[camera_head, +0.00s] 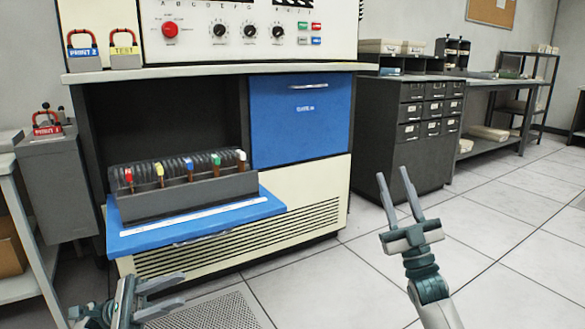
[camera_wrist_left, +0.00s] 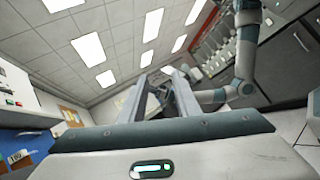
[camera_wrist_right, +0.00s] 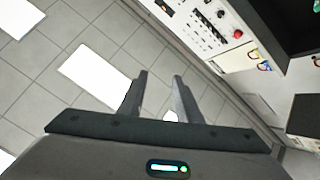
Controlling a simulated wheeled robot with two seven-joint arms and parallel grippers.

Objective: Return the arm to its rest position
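My right gripper (camera_head: 394,173) is raised in front of the floor and the grey cabinet in the head view, with its fingers pointing up. Its two fingers stand apart with nothing between them, as the right wrist view (camera_wrist_right: 160,80) also shows. My left gripper (camera_head: 182,290) is low at the bottom left of the head view, its fingers pointing right. Its fingers are parted and empty, also in the left wrist view (camera_wrist_left: 160,78). Neither gripper touches anything.
A blue pulled-out drawer (camera_head: 130,238) carries a grey card tray (camera_head: 205,193) with coloured tabs, in front of the cream machine. A blue closed door (camera_head: 300,125) is beside it. A grey drawer cabinet (camera_head: 385,140) stands behind my right gripper. The tiled floor (camera_head: 510,270) at right is clear.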

